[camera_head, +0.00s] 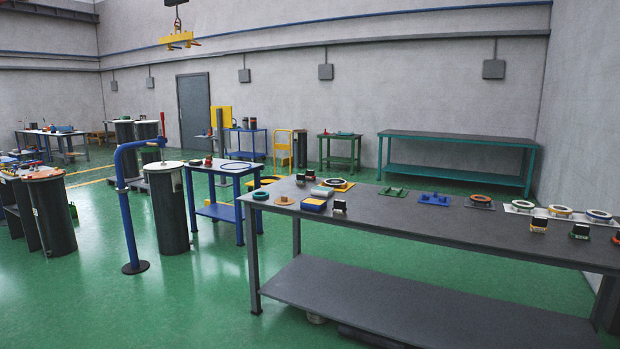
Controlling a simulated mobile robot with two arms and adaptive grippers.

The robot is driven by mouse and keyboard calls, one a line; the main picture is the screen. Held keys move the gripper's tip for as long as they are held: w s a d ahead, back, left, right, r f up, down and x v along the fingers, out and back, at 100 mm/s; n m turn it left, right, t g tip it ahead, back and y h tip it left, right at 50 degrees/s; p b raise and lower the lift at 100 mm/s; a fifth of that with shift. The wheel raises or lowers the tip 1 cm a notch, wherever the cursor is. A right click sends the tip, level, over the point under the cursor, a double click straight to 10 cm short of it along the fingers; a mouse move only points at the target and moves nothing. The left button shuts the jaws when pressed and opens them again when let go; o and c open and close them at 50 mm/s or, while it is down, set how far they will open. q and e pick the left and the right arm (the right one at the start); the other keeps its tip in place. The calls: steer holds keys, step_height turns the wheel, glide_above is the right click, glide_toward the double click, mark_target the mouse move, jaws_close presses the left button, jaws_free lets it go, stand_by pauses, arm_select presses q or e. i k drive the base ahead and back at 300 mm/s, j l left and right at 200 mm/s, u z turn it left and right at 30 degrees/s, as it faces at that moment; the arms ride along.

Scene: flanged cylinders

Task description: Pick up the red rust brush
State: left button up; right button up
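I cannot make out a red rust brush for certain. Small red items (208,161) sit on the blue-framed cart (227,171) left of centre, too small to identify. A dark item with a reddish part (310,175) lies near the far left end of the long grey workbench (400,222). An orange-red item (617,238) is cut off at the right picture edge. Neither of my grippers is in view.
The workbench holds several rings, a blue block (433,199), a green fixture (392,191) and small dark-topped blocks. A dark cylinder (168,208) and a blue post (129,220) stand left. Green floor (190,310) is open in front.

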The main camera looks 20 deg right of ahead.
mark_target(310, 173)
steer(key=i+z, duration=0.1)
steer(key=i, duration=0.85)
steer(key=i+u, duration=0.15)
steer(key=i, duration=0.35)
steer(key=i+u, duration=0.15)
steer(key=i, duration=0.35)
steer(key=i+l+u, duration=0.15)
steer(key=i, duration=0.35)
steer(key=i+l+u, duration=0.15)
steer(key=i, duration=0.35)
steer(key=i+l+u, duration=0.15)
steer(key=i, duration=0.3)
steer(key=i+z, duration=0.1)
steer(key=i, duration=0.55)
steer(key=i+j+z, duration=0.1)
steer(key=i, duration=0.55)
steer(key=i+j+z, duration=0.1)
steer(key=i+j, duration=0.15)
steer(key=i, duration=0.4)
steer(key=i+l+z, duration=0.1)
steer(key=i+z, duration=0.7)
steer(key=i, duration=0.15)
steer(key=i+j+z, duration=0.55)
steer(key=i+z, duration=0.2)
steer(key=i, duration=0.15)
